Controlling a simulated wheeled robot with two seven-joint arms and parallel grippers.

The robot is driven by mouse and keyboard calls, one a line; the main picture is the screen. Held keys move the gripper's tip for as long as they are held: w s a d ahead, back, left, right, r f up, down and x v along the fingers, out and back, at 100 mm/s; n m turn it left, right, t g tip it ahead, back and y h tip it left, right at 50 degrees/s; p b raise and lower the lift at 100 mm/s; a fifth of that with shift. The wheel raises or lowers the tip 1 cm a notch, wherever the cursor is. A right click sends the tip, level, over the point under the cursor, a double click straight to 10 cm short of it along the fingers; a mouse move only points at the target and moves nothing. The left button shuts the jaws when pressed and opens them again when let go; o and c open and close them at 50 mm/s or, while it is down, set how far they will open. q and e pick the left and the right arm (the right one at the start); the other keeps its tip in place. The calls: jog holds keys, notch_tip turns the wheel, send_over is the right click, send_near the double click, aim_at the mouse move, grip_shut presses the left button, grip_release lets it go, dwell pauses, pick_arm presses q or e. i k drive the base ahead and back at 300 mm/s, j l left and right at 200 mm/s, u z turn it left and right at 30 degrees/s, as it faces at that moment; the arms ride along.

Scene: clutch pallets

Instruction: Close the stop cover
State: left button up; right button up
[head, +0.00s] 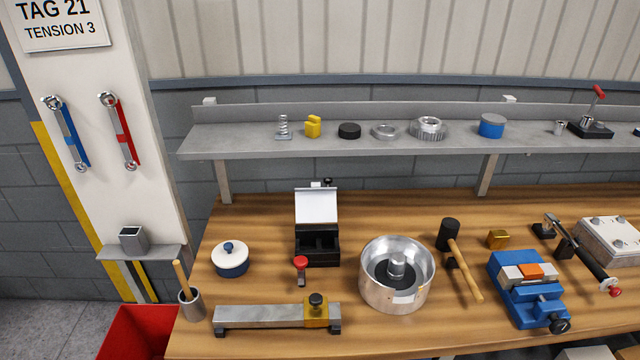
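A small black box (318,250) stands on the workbench left of the middle. Its pale flap-like cover (316,206) stands raised and tilted back at the rear, so the dark inside shows. I take this for the stop cover, but no label on it can be read. A red knob on a short stem (300,263) stands just in front of the box, at its left. Neither of my grippers is in the head view.
A metal bowl-shaped housing (397,275) stands right of the box, a blue-and-white lidded pot (230,260) left. A metal bar with a brass slider (275,315) lies in front. A mallet (458,255) and blue vise (527,285) are further right. A shelf (350,142) runs behind.

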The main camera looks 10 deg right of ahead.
aim_at(317, 204)
jog(key=i+l+z, duration=0.15)
jog(key=i, duration=0.35)
jog(key=i+z, duration=0.15)
jog(key=i, duration=0.35)
